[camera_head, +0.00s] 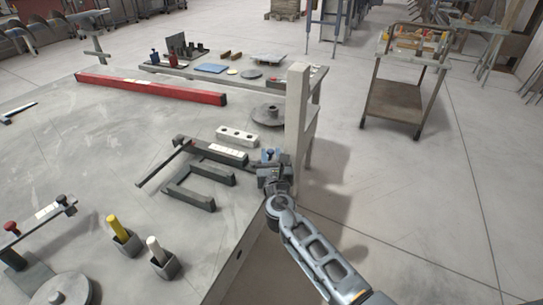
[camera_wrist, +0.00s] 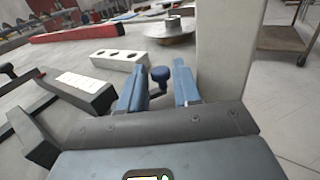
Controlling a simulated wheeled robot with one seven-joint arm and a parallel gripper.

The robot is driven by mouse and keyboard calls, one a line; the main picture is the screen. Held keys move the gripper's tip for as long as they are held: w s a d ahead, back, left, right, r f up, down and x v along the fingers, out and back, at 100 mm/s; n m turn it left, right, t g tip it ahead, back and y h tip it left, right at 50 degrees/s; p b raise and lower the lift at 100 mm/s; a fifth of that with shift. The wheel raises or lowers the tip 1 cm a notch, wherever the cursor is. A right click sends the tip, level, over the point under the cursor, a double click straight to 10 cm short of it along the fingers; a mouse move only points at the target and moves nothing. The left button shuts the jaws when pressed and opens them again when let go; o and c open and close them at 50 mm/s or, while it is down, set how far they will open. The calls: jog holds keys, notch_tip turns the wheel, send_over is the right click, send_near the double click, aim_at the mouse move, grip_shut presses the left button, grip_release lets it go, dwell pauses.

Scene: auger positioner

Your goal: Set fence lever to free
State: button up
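The dark fence bar with a white label (camera_head: 222,153) lies near the right edge of the grey table. It also shows at the left of the wrist view (camera_wrist: 80,88). A small lever with a round dark-blue knob (camera_wrist: 160,74) stands just beyond the bar's near end in the wrist view. My gripper (camera_head: 269,156) is at that end of the bar, beside the table edge. Its two blue fingers (camera_wrist: 160,86) are apart, with the knob between or just beyond them and gaps showing on both sides. In the head view my gripper hides most of the lever.
A pale upright post (camera_head: 298,115) stands close to the right of my gripper. A white block with holes (camera_head: 237,136), a round grey flange (camera_head: 268,114) and a dark U-shaped bracket (camera_head: 199,188) lie nearby. A red beam (camera_head: 150,88) lies farther back. A cart (camera_head: 393,100) stands at right.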

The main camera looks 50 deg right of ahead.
grip_shut()
dwell(0.3)
dwell(0.3)
